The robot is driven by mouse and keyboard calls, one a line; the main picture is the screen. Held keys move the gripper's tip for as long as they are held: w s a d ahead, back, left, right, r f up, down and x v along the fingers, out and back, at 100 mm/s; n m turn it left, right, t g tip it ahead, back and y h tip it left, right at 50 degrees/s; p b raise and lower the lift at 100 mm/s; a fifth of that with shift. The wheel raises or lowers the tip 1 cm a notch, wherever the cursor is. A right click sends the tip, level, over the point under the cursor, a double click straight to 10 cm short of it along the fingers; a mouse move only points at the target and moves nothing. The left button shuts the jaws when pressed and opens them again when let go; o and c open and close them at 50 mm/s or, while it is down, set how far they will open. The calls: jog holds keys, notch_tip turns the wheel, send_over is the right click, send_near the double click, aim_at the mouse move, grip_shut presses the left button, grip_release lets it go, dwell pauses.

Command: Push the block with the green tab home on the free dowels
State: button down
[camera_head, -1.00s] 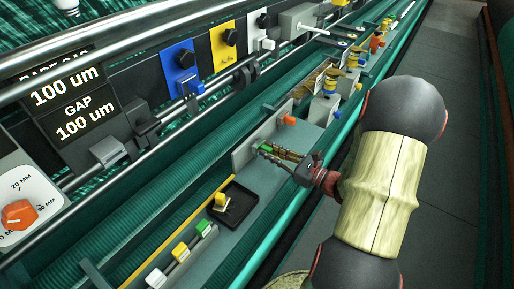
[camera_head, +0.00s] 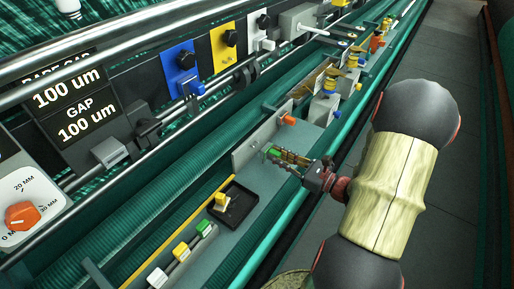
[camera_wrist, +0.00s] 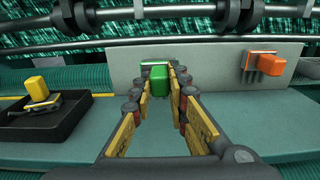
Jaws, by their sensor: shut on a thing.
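The block with the green tab (camera_wrist: 155,80) is between my gripper's fingertips (camera_wrist: 158,88), in front of an upright grey plate (camera_wrist: 212,75). My gripper is shut on it. In the head view the green tab (camera_head: 273,152) shows at the tips of my gripper (camera_head: 280,156), near the plate (camera_head: 245,152). The free dowels are hidden behind the block and fingers, and I cannot tell whether the block touches the plate. A block with an orange tab (camera_wrist: 265,62) is on the plate to the right.
A black tray (camera_head: 238,212) with a yellow-tabbed block (camera_head: 221,199) lies left of my gripper. Small green, white and yellow blocks (camera_head: 180,251) stand nearer the front. A teal rail (camera_head: 285,215) runs along the ledge's outer edge. Blocks and fixtures (camera_head: 325,106) stand farther back.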

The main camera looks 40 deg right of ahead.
aim_at(280, 157)
dwell(0.3)
jog(key=shift+p+v, duration=0.35)
jog(key=shift+v, duration=1.65)
jog(key=shift+r, duration=0.1)
